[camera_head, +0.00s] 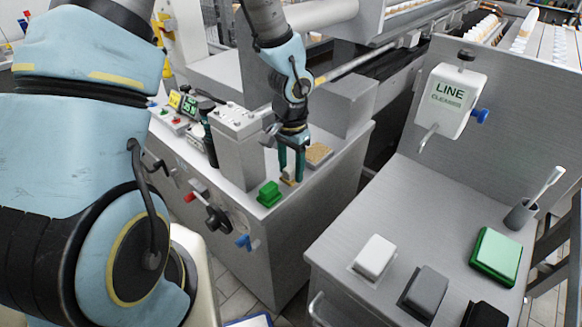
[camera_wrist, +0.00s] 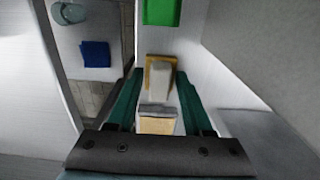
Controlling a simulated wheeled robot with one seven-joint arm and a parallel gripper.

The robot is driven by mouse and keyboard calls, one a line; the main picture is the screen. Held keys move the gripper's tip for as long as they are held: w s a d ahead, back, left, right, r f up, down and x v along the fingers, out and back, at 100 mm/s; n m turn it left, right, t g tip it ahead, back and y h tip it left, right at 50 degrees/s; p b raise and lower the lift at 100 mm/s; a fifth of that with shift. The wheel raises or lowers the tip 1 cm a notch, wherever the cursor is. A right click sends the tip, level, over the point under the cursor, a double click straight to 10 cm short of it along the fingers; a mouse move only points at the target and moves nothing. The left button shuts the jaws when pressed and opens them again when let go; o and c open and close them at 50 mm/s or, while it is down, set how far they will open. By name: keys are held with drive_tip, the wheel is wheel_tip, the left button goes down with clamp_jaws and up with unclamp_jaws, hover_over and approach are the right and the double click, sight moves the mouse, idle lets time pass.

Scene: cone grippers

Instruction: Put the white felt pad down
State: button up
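A small pale block with tan edges (camera_wrist: 160,80) sits between my gripper's fingertips in the wrist view; I take it to be the white felt pad. In the head view only a bit of tan (camera_head: 289,181) shows at the tips. My gripper (camera_head: 291,170) points down, low over the grey cabinet top (camera_head: 236,176). In the wrist view its green fingers (camera_wrist: 160,74) lie close along both sides of the block and appear shut on it. Whether its underside touches the cabinet top is hidden.
The right-hand bench carries white (camera_head: 376,255), grey (camera_head: 427,289), black (camera_head: 485,315) and green (camera_head: 497,255) blocks.

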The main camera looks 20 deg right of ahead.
sight(290, 166)
drive_tip(key=o, duration=0.4)
wheel_tip(290, 166, up, 11)
drive_tip(key=shift+w+f+b, duration=0.2)
drive_tip(key=shift+w+b, duration=0.1)
drive_tip(key=shift+b, duration=0.15)
idle(0.5)
